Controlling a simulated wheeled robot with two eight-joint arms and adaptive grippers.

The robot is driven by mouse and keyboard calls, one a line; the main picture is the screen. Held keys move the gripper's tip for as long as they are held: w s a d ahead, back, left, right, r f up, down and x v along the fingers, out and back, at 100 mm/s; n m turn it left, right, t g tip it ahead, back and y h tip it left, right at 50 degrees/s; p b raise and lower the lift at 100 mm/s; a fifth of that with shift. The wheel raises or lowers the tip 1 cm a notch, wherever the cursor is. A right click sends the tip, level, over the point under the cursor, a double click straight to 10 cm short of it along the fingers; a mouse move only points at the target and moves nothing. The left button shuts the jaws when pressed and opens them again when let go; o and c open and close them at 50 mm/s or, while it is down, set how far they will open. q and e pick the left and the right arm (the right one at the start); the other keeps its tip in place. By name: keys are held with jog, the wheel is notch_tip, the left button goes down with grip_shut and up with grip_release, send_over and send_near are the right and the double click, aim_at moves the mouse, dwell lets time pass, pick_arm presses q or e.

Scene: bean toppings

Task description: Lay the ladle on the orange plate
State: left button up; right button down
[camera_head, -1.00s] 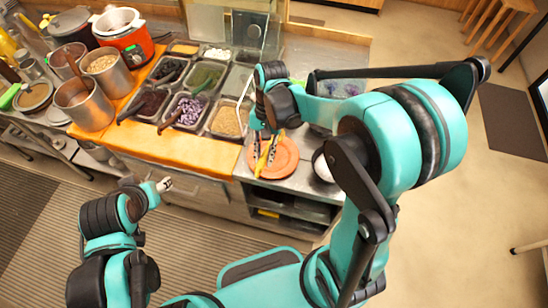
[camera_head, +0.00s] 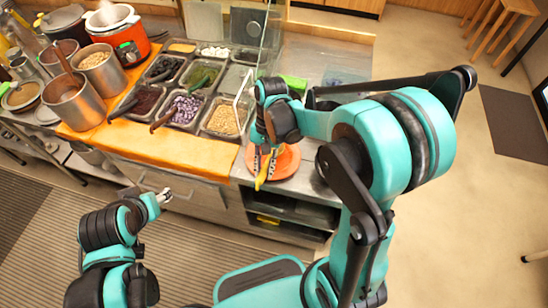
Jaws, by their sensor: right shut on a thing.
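The orange plate (camera_head: 289,163) lies on the metal counter, right of the food pans, partly hidden by my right gripper. My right gripper (camera_head: 265,168) points down over the left part of the plate and is shut on the ladle (camera_head: 262,180). Only a yellow part of the ladle shows, between and below the fingers; its other end is hidden. I cannot tell whether the ladle touches the plate. My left gripper (camera_head: 165,196) is low at the left, in front of the counter and away from the plate; its jaw state is too small to tell.
Pans of toppings, such as the purple one (camera_head: 184,110), stand left of the plate, some with dark-handled utensils. Metal pots (camera_head: 75,108) and an orange cooker (camera_head: 125,40) stand farther left. A clear upright guard (camera_head: 243,90) rises near the pans.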

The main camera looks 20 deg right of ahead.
jog(key=c, duration=1.3)
grip_release()
jog(key=shift+r, duration=0.1)
jog(key=v, duration=1.1)
jog(key=shift+w+d+r, duration=0.1)
jog(key=shift+r, duration=0.3)
jog(key=s+d+n+t, duration=0.1)
jog(key=s+n+t, duration=0.1)
jog(key=t, duration=0.1)
jog(key=s+d+f+n+t+h, duration=0.1)
jog(key=s+n+t, duration=0.1)
jog(key=s+t, duration=0.1)
jog(key=s+d+n+t+h, duration=0.1)
jog(key=s+n+t, duration=0.1)
jog(key=t, duration=0.2)
jog(key=shift+s+d+f+n+t, duration=0.2)
jog(key=shift+s+d+n+t, duration=0.1)
jog(key=shift+s+d+n, duration=0.1)
